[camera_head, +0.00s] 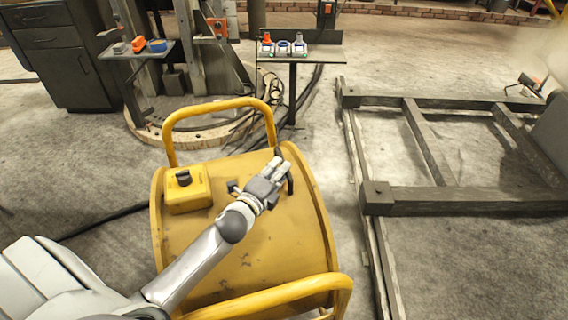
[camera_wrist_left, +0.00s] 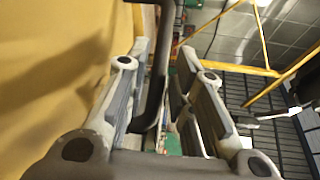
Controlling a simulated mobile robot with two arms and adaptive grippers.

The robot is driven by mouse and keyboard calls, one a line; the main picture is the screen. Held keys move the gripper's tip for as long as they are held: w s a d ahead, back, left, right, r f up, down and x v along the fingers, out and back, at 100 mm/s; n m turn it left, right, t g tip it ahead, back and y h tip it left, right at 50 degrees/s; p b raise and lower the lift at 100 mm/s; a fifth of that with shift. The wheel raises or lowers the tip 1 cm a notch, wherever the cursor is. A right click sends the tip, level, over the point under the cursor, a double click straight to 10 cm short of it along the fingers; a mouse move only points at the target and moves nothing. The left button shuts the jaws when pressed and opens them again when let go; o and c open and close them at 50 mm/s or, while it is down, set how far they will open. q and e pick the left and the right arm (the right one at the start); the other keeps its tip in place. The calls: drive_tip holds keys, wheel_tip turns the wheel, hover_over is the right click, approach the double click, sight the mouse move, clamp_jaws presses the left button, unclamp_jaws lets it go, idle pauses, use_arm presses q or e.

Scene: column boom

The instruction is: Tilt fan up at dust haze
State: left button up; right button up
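The fan is a big yellow drum (camera_head: 235,265) with tubular yellow guard bars, standing on the floor in front of me. A yellow box with a black knob (camera_head: 187,188) sits on its top left. A bent black handle (camera_head: 290,184) rises at its upper right; the handle also shows in the left wrist view (camera_wrist_left: 158,75). My left gripper (camera_head: 281,168) is at this handle, its fingers on either side of it. The fingers look apart, with no clear grip on the handle. A pale haze (camera_head: 553,65) blurs the right edge. My right gripper is not in view.
A wooden frame (camera_head: 435,199) lies on the floor to the right. A small stand (camera_head: 325,53) with several items and a tray (camera_head: 138,50) with tools are behind the fan. A dark drawer cabinet (camera_head: 65,65) stands at the back left. Cables lie on the floor.

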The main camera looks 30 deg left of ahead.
use_arm(q)
drive_tip(key=shift+w+f, duration=0.15)
drive_tip(key=shift+w, duration=0.75)
drive_tip(key=shift+w+f, duration=0.1)
drive_tip(key=shift+w, duration=0.8)
drive_tip(key=shift+c, duration=0.4)
clamp_jaws()
